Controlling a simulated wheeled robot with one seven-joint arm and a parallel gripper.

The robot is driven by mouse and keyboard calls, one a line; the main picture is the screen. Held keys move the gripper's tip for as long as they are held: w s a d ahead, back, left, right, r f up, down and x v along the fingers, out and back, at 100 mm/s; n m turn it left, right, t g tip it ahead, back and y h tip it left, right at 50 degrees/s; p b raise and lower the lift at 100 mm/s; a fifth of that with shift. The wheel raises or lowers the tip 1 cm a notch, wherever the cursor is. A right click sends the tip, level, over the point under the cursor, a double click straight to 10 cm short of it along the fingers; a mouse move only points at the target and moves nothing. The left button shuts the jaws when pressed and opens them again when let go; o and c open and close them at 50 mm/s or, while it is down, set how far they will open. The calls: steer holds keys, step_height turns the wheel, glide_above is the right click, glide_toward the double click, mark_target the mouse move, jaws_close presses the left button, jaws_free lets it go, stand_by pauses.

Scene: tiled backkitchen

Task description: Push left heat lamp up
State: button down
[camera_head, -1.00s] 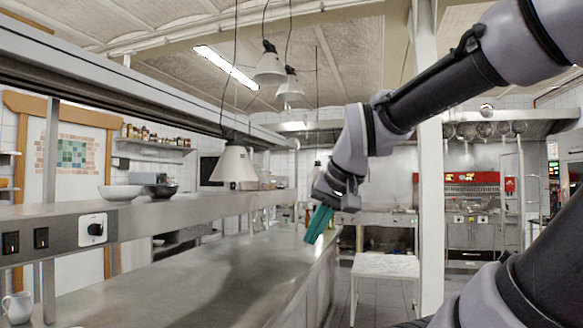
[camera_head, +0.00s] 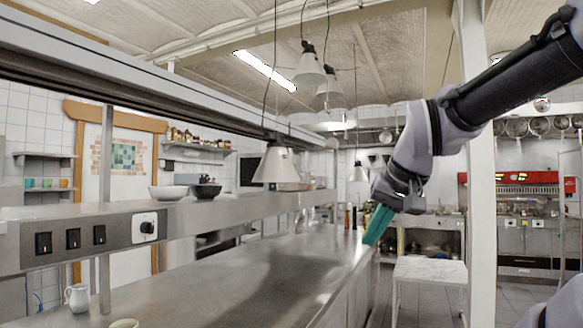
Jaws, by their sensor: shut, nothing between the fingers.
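The leftmost heat lamp (camera_head: 276,166) has a whitish cone shade and hangs low on a dark cord above the steel counter. Two more heat lamps hang higher, one to its right (camera_head: 309,68) and one just behind (camera_head: 330,93). A further lamp (camera_head: 358,173) hangs low in the background. My gripper (camera_head: 372,238), with teal fingers, is shut and empty. It points down near the counter's right edge, to the right of and lower than the leftmost lamp, clearly apart from it.
The steel counter (camera_head: 235,285) is mostly clear, with a white jug (camera_head: 77,297) at its near left. A shelf with switches (camera_head: 73,238) and bowls (camera_head: 168,193) runs along the left. A white post (camera_head: 482,180) and a small white-topped table (camera_head: 430,270) stand at right.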

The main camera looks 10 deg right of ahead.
stand_by(0.4)
steer(key=c, duration=0.9)
jaws_free()
steer(key=shift+w, duration=0.1)
steer(key=w+d+f+n+g+h, duration=0.1)
steer(key=w+d+n+h, duration=0.3)
steer(key=w, duration=0.5)
steer(key=w+d+f+n+g+h, duration=0.1)
steer(key=w+d+n+h, duration=0.15)
steer(key=w+n, duration=0.45)
steer(key=w+d+f+n+g+h, duration=0.1)
steer(key=w+d+f+n+h, duration=0.15)
steer(key=w, duration=0.85)
steer(key=n+t+h, duration=0.3)
steer(key=n+t, duration=0.8)
steer(key=n, duration=0.7)
glide_toward(296, 234)
steer(key=shift+m, duration=0.25)
steer(key=x, duration=1.2)
steer(key=shift+w+d+f, duration=0.1)
steer(key=shift+w, duration=0.1)
